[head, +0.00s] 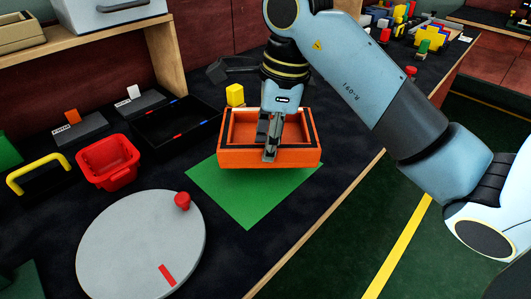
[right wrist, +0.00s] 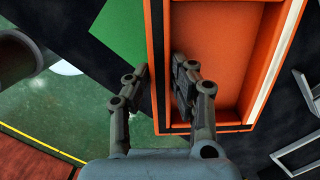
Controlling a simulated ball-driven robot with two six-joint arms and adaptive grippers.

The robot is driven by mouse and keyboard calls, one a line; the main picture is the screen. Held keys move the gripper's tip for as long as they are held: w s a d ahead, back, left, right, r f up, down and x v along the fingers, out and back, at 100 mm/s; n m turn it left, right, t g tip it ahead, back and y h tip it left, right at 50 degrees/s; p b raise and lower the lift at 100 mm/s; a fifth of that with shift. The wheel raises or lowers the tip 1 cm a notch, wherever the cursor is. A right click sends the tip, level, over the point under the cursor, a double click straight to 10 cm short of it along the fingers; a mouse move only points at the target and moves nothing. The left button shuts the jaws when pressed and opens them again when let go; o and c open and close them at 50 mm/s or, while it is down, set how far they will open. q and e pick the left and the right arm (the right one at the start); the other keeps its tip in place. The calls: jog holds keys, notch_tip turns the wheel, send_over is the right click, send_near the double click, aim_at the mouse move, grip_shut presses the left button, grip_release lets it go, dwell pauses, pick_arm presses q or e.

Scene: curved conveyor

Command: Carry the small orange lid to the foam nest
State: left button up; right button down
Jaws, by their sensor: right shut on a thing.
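An orange open-topped shallow box-like piece (head: 300,157), seemingly the lid, is at the far end of the green mat (head: 250,200). I cannot tell whether it touches the mat. My right gripper (head: 267,153) is shut on its near wall. In the right wrist view, the gripper's fingers (right wrist: 156,80) straddle the wall of the orange lid (right wrist: 225,50), one inside and one outside. No foam nest is clearly identifiable; a black tray (head: 157,143) with red and blue marks lies left of the lid. My left gripper is out of view.
A yellow block (head: 235,95) stands behind the lid. A red bin (head: 107,162), a yellow handle (head: 38,172) and a grey disc (head: 135,240) with a red knob (head: 182,202) are to the left. The table's wooden edge (head: 320,220) runs along the right.

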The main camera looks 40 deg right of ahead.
jog(key=shift+w+a+f, duration=0.15)
jog(key=shift+a, duration=0.1)
jog(key=shift+f, duration=0.3)
jog(key=shift+f+b, duration=0.85)
jog(key=shift+f, duration=0.85)
jog(key=shift+f, duration=0.2)
jog(key=c, duration=1.1)
grip_release()
jog(key=shift+c, duration=0.2)
jog(key=shift+r, duration=0.15)
